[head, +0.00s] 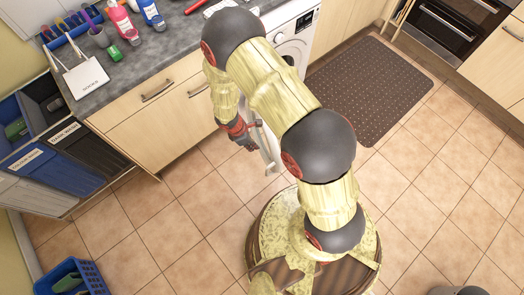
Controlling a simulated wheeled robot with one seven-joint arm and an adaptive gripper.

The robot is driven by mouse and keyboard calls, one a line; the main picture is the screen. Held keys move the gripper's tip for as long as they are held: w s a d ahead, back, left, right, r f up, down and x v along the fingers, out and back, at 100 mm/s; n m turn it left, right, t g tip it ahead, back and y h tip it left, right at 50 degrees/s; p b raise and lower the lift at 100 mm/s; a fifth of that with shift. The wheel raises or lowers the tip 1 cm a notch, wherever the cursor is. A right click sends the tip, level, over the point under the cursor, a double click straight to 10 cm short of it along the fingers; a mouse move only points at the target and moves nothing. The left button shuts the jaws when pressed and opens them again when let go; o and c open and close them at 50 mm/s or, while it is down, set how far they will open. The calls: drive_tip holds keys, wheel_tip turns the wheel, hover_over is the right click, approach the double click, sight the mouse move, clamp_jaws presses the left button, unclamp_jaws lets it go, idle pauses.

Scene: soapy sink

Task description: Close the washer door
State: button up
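The white washer (295,42) stands under the counter at the top centre, partly hidden behind my arm. Its door (271,158) looks swung open and sticks out over the floor; only a pale curved edge shows beside my arm. My gripper (251,146), dark with red parts, hangs just left of the door, close to it. I cannot tell whether they touch. The fingers are small and seen from above, so their opening is unclear. My arm hides the washer's opening and much of the door.
Wooden cabinets (150,120) stand left of the washer. A brown mat (370,88) lies on the right, near an oven (448,28). The tiled floor around the door is mostly clear.

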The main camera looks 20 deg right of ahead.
drive_tip(key=shift+w+a+r+n+t, duration=0.15)
drive_tip(key=shift+w+a+n+t, duration=0.15)
drive_tip(key=shift+w+a+n, duration=0.35)
clamp_jaws()
drive_tip(key=d+f+b, duration=0.4)
drive_tip(key=d+f, duration=0.2)
drive_tip(key=f, duration=0.3)
drive_tip(key=shift+w+d+f+y, duration=0.25)
drive_tip(key=shift+w+f+y, duration=0.05)
drive_tip(key=shift+w+f, duration=0.1)
